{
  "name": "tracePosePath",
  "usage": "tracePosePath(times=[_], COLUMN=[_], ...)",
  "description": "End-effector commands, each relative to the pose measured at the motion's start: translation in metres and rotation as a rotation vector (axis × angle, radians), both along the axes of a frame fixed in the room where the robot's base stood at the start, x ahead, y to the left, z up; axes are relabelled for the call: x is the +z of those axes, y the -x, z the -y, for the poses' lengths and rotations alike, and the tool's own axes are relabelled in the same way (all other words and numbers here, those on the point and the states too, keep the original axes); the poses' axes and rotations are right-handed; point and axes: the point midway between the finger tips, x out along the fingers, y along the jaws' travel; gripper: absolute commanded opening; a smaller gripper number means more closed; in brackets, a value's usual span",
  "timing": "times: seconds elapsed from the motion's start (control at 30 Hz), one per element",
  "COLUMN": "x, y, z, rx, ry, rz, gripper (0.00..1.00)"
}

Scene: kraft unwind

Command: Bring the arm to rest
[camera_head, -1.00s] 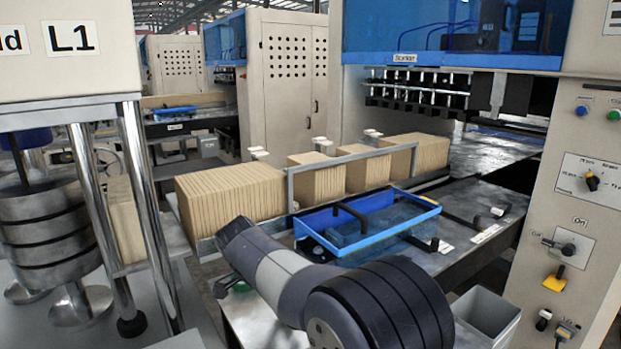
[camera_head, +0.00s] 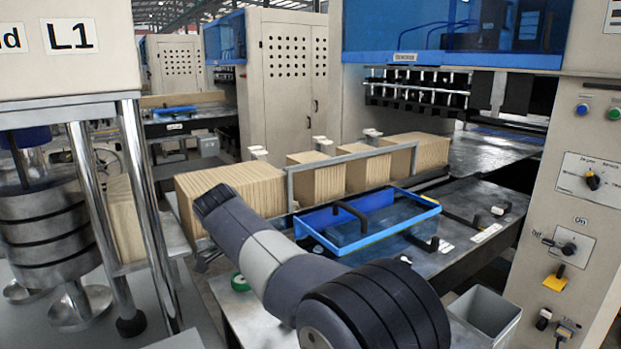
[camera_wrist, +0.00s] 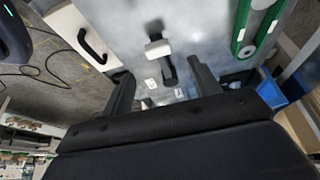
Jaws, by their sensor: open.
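My gripper (camera_wrist: 162,86) shows in the wrist view with its two dark fingers spread apart and nothing between them. It points at a grey metal surface (camera_wrist: 205,35) that carries a white block (camera_wrist: 157,48) and a dark lever-like part (camera_wrist: 168,68). I cannot tell how far the fingers are from these. In the head view my arm crosses the lower middle, in front of the stacked kraft sheets and the blue tray. The gripper itself is not visible there.
Kraft stacks (camera_head: 232,192) stand behind a metal rail. A blue-rimmed tray (camera_head: 372,243) lies on the dark bench. A grey bin (camera_head: 486,318) is at lower right, beside the control panel (camera_head: 590,185). Metal posts (camera_head: 150,215) stand at left. A green ring (camera_head: 240,283) lies near my arm.

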Motion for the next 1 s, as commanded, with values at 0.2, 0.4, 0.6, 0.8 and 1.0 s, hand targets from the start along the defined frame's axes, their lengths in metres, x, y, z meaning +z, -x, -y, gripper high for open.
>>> tracePosePath(times=[0.2,0.4,0.6,0.8,1.0], x=[-0.041,-0.063,-0.062,-0.061,-0.061], y=[-0.009,-0.008,-0.004,-0.003,-0.003], z=[0.016,0.025,0.029,0.029,0.03], rx=[-0.001,0.056,0.13,0.134,0.134], ry=[0.003,-0.001,0.0,0.0,-0.004], rz=[-0.004,0.002,0.0,0.001,-0.001], gripper=[0.58,0.58,0.58,0.58,0.58])
